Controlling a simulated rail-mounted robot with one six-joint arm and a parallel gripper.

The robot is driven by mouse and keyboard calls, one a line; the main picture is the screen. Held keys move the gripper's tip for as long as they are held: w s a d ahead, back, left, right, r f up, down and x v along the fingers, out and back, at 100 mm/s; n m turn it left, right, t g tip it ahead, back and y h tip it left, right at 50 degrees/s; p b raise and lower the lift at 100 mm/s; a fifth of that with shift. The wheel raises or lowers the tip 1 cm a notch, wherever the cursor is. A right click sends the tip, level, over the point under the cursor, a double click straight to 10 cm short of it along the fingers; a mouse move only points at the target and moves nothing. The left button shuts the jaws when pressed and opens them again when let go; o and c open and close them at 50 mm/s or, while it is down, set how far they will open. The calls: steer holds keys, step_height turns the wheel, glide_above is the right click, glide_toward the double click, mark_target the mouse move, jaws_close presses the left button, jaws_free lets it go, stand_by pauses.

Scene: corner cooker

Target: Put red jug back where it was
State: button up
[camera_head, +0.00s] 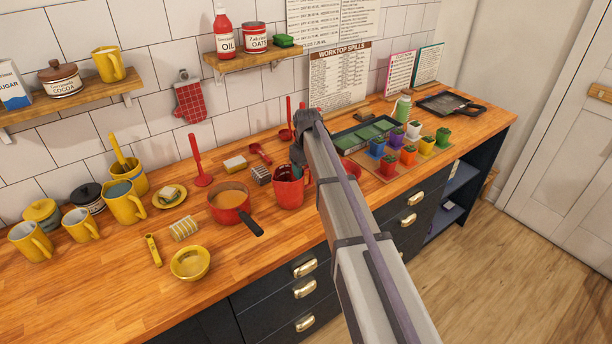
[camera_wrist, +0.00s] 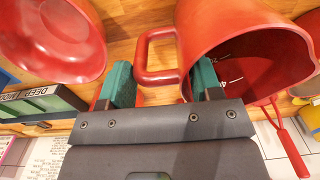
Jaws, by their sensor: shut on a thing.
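The red jug (camera_head: 289,192) stands upright on or just above the wooden worktop; I cannot tell which. It is right of the red saucepan (camera_head: 230,203). The wrist view looks into the jug (camera_wrist: 250,40), which appears empty with white marks inside. My gripper (camera_wrist: 163,85) has its teal fingers either side of the jug's handle, the right one against the jug's wall. In the head view my gripper (camera_head: 296,170) is at the jug's top, and my arm hides part of it.
A red bowl (camera_wrist: 55,35) is close beside the jug, mostly behind my arm in the head view. A green tray (camera_head: 362,137) and several coloured pots (camera_head: 409,155) stand to the right. A yellow bowl (camera_head: 190,263) is front left.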

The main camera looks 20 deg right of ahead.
steer(key=o, duration=0.7)
steer(key=shift+f, duration=0.15)
steer(key=o, duration=0.5)
steer(key=shift+c, duration=0.2)
step_height(320, 180, up, 13)
steer(key=p, duration=1.2)
steer(key=s+a+m, duration=0.2)
steer(key=s+a, duration=0.1)
steer(key=s, duration=1.3)
steer(key=s+a+m, duration=0.2)
steer(key=s+a, duration=0.1)
steer(key=s, duration=1.2)
step_height(320, 180, down, 10)
steer(key=b, duration=0.9)
